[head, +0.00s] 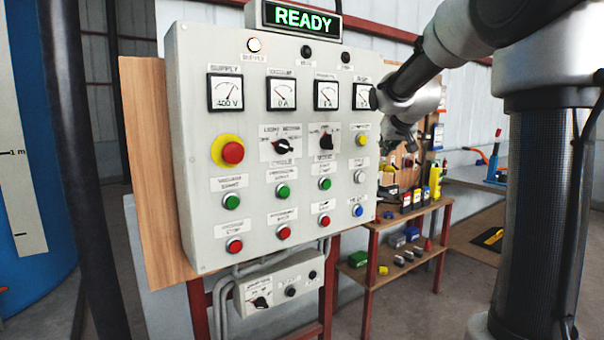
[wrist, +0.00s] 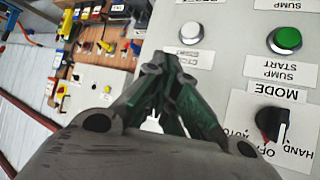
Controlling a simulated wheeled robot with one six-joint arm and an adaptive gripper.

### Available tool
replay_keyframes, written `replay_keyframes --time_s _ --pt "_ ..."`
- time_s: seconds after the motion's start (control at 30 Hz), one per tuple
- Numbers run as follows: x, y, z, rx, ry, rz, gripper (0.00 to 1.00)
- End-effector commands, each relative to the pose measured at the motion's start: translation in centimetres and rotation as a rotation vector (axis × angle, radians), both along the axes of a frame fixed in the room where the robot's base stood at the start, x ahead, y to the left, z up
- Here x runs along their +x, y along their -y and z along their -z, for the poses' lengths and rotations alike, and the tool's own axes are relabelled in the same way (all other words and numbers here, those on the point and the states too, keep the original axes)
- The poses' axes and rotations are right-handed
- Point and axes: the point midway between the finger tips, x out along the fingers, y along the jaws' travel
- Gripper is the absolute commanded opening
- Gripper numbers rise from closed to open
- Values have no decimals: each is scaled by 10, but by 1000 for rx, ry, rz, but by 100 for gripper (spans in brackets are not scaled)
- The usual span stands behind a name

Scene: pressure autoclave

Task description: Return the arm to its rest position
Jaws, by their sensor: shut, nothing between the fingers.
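My arm reaches in from the upper right of the head view, and my gripper (head: 392,168) hangs at the right edge of the grey control panel (head: 255,170). The wrist view shows my gripper (wrist: 165,72) with its green-grey fingers together and nothing between them. In that view its tips lie over the panel's edge, close to a white button (wrist: 195,34). I cannot tell whether the tips touch the panel. A green sump start button (wrist: 284,40) and the mode knob (wrist: 272,122) are to the right of the fingers.
A lit READY sign (head: 303,18) tops the panel. A small control box (head: 280,284) hangs below. A wooden shelf (head: 400,219) with tools and small boxes stands behind to the right. A blue tank (head: 40,200) and a dark post (head: 75,150) stand at left.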

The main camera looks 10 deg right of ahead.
Motion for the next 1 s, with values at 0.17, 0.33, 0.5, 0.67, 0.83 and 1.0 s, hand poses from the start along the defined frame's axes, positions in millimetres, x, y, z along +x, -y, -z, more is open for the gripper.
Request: replay_keyframes --time_s 0.17,0.33,0.5,0.67,0.83,1.0 --pt "-20 -1 31 5 -123 -2 0" --pt "-115 -20 97 48 -403 -13 0" --pt "-253 -59 128 81 -616 -63 0" --pt "-350 -85 147 91 -688 -116 0" --pt "-381 -96 146 79 -622 -153 0" --pt "-383 -99 136 69 -571 -171 0"
